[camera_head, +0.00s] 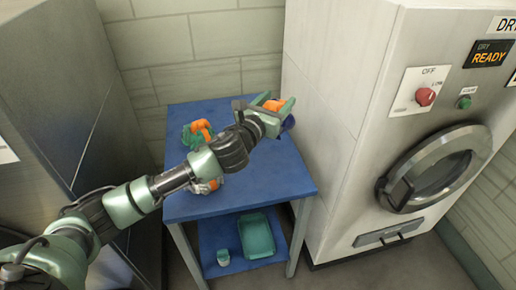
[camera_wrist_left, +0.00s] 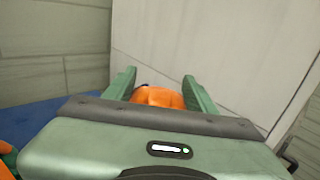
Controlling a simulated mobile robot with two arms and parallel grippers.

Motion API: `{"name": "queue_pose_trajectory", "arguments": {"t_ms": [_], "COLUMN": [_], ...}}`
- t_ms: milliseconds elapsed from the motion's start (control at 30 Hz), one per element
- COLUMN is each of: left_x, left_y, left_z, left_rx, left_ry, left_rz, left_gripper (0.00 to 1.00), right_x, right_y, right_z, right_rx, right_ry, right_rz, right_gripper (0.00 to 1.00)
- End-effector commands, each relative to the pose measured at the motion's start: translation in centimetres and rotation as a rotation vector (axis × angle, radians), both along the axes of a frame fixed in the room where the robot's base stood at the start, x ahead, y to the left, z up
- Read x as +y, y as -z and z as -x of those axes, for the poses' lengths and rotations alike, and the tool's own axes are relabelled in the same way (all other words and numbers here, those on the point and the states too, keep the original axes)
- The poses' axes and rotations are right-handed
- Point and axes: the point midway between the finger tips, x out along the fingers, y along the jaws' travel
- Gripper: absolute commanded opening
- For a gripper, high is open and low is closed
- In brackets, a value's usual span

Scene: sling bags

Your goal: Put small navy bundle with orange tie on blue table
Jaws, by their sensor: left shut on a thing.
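My left gripper (camera_head: 278,108) is shut on the small navy bundle with orange tie (camera_head: 291,121) at the back right of the blue table (camera_head: 265,185). Only a bit of navy and the orange tie show past the fingers; the gripper hides the rest. In the left wrist view the orange tie (camera_wrist_left: 158,97) sits between the two green fingers (camera_wrist_left: 160,90). I cannot tell whether the bundle touches the tabletop. My right gripper is not in view.
A green bundle with orange tie (camera_head: 198,132) lies at the table's back left. Another, pale bundle (camera_head: 207,186) is partly hidden under my arm. A dryer (camera_head: 400,130) stands close on the right. The table's front right is clear. A teal tray (camera_head: 257,236) is on the lower shelf.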

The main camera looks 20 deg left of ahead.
Motion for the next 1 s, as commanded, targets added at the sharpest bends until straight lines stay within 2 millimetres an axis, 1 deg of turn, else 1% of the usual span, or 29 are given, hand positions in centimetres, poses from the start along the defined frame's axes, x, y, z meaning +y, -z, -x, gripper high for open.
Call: {"name": "queue_pose_trajectory", "arguments": {"t_ms": [33, 100, 167, 300, 400, 500, 667, 900, 1000], "left_x": [0.0, 0.0, 0.0, 0.0, 0.0, 0.0, 0.0, 0.0, 0.0], "left_y": [1.7, 3.7, 5.4, 9.2, 11.5, 13.0, 14.1, 17.7, 18.2], "left_z": [0.1, 0.1, 0.1, 0.1, 0.1, 0.1, 0.1, 0.1, 0.1], "left_rx": [0.006, 0.007, 0.006, 0.006, 0.004, 0.002, -0.001, 0.001, -0.001], "left_ry": [-0.002, -0.001, -0.002, -0.003, -0.002, -0.001, -0.001, -0.002, 0.0], "left_rz": [0.001, 0.003, 0.003, 0.003, 0.004, 0.002, 0.0, 0.003, 0.001], "left_gripper": [0.0, 0.0, 0.0, 0.0, 0.0, 0.0, 0.0, 0.0, 0.0], "right_x": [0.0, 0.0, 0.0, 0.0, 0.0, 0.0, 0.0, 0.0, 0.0], "right_y": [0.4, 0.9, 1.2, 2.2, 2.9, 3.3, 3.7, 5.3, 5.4], "right_z": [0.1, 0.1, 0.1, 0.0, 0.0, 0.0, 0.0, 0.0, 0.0], "right_rx": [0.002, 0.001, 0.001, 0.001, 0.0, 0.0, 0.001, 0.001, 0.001], "right_ry": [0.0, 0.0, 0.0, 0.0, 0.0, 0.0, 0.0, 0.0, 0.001], "right_rz": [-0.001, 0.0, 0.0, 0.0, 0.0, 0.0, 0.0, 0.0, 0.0], "right_gripper": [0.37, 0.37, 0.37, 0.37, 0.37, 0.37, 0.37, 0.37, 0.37]}}
